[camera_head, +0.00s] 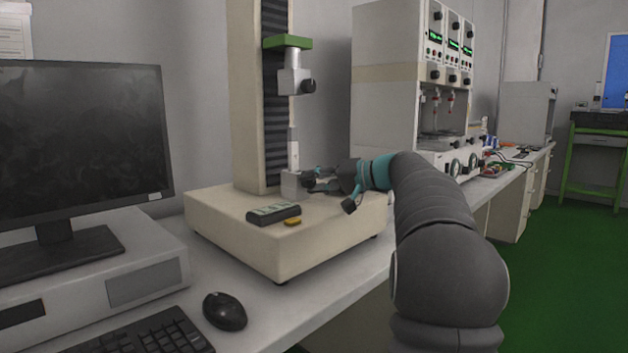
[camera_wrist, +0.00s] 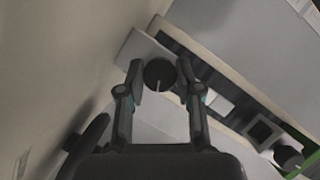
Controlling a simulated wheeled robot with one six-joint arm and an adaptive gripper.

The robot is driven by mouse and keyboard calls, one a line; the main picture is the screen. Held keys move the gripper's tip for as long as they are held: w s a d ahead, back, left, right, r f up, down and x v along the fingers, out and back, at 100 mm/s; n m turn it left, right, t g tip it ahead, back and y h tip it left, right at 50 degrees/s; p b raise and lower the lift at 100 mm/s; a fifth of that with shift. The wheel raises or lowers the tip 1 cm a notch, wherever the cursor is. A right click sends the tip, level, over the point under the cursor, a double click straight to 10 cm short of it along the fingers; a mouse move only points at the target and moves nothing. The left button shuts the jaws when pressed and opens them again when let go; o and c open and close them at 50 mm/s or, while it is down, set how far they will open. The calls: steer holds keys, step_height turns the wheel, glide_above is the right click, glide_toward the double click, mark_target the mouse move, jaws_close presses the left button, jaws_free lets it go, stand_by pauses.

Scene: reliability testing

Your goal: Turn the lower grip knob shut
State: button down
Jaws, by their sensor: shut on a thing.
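The test machine (camera_head: 240,215) is a cream stand with a tall column. Its lower grip (camera_head: 291,187) is a grey block at the column's foot, with a dark knob on its right side. My gripper (camera_head: 312,182) reaches it from the right. In the wrist view the round dark lower grip knob (camera_wrist: 159,74), with a light mark line, sits between the two fingers of my gripper (camera_wrist: 160,80), which are shut on it. The upper grip (camera_head: 295,82) has its own dark knob, which also shows in the wrist view (camera_wrist: 288,155). A light specimen (camera_head: 293,148) stands between the grips.
A dark handset (camera_head: 273,214) and a small yellow piece (camera_head: 293,222) lie on the machine's base in front of the grip. A monitor (camera_head: 80,140), keyboard (camera_head: 140,335) and mouse (camera_head: 225,311) stand at left. A cream instrument cabinet (camera_head: 385,110) stands behind my arm.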

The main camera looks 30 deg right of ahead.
steer(key=m+y, duration=0.1)
steer(key=m, duration=0.2)
steer(key=shift+f+m+t+y, duration=0.15)
steer(key=shift+m+t+y, duration=0.15)
steer(key=shift+y, duration=0.1)
steer(key=shift+m+t+y+p, duration=0.4)
steer(key=shift+m+t, duration=0.1)
steer(key=shift+m, duration=0.9)
steer(key=c, duration=0.8)
jaws_free()
steer(key=shift+o, duration=0.2)
